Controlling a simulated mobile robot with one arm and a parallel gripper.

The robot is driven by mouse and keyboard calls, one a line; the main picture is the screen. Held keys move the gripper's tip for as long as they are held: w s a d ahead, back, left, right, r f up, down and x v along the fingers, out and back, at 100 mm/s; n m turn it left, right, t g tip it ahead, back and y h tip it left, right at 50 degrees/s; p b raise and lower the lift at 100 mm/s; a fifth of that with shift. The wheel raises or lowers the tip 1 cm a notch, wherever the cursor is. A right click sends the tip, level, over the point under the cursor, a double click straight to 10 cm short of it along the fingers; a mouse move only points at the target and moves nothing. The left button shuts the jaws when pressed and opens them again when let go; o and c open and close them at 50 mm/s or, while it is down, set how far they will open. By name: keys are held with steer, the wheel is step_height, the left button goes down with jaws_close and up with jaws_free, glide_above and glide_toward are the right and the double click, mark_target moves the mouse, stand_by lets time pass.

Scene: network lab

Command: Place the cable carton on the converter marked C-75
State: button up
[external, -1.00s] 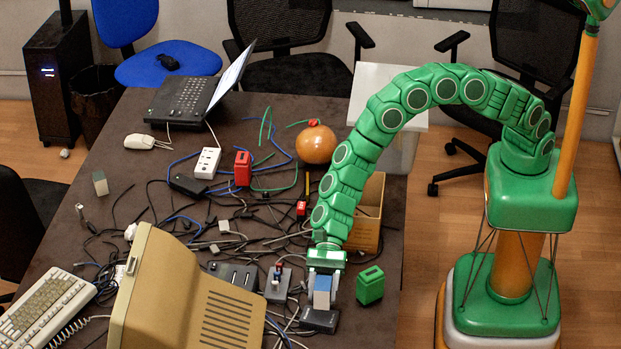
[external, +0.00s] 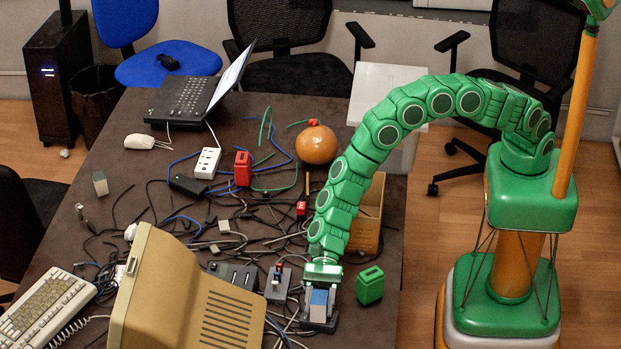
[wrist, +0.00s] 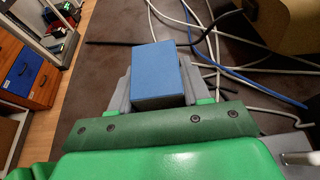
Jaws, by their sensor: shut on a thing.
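A small blue carton (external: 319,299), which I take to be the cable carton, is between the grey fingers of my gripper (external: 320,297). It also shows in the wrist view (wrist: 155,74), upright with its blue top facing the camera, and a finger on each side. A dark flat box (external: 318,324), possibly the converter, lies directly under the carton near the front right of the table. I cannot tell whether the carton touches it. No C-75 marking is readable in either view.
A green block (external: 370,286) stands close to the right of my gripper. The beige monitor (external: 195,300) is further left. Loose cables cover much of the dark table (external: 125,165).

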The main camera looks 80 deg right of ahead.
steer(key=shift+f, duration=0.1)
steer(key=o, duration=1.1)
steer(key=shift+o, duration=0.2)
steer(key=shift+d+r, duration=0.1)
steer(key=shift+r, duration=0.1)
steer(key=v, duration=0.4)
steer(key=shift+d+r, duration=0.15)
steer(key=shift+d, duration=0.05)
step_height(320, 180, up, 7)
steer(key=shift+d, duration=0.2)
